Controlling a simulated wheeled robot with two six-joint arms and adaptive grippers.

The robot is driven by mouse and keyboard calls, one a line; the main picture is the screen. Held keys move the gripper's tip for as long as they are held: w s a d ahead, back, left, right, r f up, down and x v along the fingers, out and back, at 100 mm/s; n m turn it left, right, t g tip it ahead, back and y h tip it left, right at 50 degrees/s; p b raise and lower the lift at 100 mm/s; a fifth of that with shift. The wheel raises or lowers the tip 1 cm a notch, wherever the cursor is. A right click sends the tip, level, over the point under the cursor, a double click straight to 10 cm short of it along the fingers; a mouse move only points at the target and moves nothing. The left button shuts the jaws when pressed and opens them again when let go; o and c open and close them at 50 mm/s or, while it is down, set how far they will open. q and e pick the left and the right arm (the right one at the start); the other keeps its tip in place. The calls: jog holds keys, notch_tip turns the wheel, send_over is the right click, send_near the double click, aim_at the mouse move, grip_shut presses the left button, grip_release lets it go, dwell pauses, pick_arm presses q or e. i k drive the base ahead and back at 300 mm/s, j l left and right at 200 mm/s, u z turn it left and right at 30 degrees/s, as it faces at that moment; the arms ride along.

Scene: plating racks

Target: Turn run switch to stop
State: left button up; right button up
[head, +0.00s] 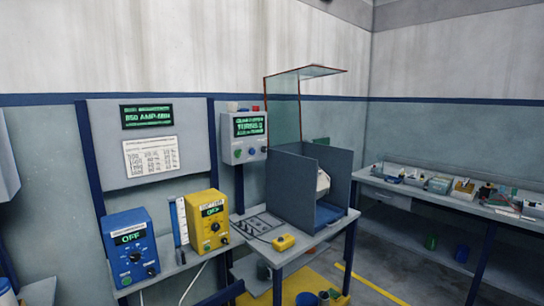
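A grey control box (243,137) with a green-lit display (249,125) is mounted on the wall left of centre. A blue box (131,247) at the lower left reads OFF and has dark knobs. A yellow box (207,222) beside it has a lit display and a dark knob. The controls are too small to tell which is the run switch or how it is set. Neither of my grippers is in view.
A dark-walled enclosure (291,190) with a raised clear lid (284,115) stands on a small table with a yellow pendant (284,242). A long bench (419,192) with trays runs along the right wall.

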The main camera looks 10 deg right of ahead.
aim_at(238, 152)
jog(key=l, duration=0.35)
jog(key=i+l, duration=0.35)
jog(key=i+l+u, duration=0.15)
jog(key=i+l, duration=0.15)
jog(key=l, duration=0.15)
jog(key=i+l, duration=0.3)
jog(key=l, duration=0.15)
jog(key=i+l+u, duration=0.15)
jog(key=i+l, duration=0.15)
jog(key=l, duration=0.15)
jog(key=i+l, duration=0.3)
jog(key=l, duration=0.15)
jog(key=u, duration=0.05)
